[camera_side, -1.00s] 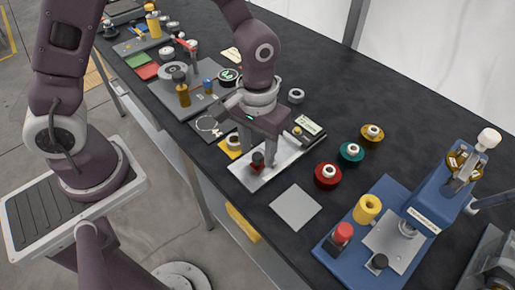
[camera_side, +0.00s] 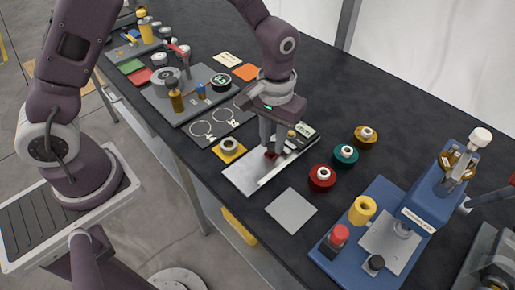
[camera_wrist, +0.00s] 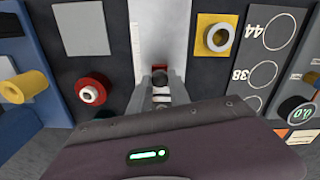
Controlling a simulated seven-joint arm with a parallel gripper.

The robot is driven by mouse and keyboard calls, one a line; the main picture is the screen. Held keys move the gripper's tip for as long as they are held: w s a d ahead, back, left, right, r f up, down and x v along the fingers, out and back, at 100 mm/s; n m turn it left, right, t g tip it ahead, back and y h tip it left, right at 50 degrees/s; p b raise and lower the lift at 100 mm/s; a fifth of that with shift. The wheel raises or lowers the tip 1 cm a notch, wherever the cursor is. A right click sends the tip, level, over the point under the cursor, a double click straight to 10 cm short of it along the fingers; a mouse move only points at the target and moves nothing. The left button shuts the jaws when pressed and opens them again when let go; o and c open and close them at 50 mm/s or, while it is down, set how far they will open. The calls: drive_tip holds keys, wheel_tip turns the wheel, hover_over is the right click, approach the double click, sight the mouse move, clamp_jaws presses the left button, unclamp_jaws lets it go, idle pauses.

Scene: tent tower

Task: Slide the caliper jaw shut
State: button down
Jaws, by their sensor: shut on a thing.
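The caliper is a flat pale metal plate (camera_side: 243,178) with a light scale strip, lying on the black bench. It also shows in the wrist view (camera_wrist: 166,28). The fingers hide part of the jaw. A small brass-coloured post (camera_side: 291,134) and a labelled block (camera_side: 305,129) stand at the plate's far right end, partly behind the fingers.
Red (camera_side: 322,178), teal (camera_side: 345,155) and gold (camera_side: 365,137) round pieces stand right of the plate. A yellow square with a ring (camera_side: 229,148) lies left. A grey square (camera_side: 291,210) lies in front, and a blue press (camera_side: 385,230) stands at right.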

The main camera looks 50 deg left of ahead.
drive_tip(key=shift+w, duration=0.6)
drive_tip(key=c, duration=1.2)
unclamp_jaws()
wheel_tip(320, 180, up, 7)
drive_tip(key=shift+r, duration=0.1)
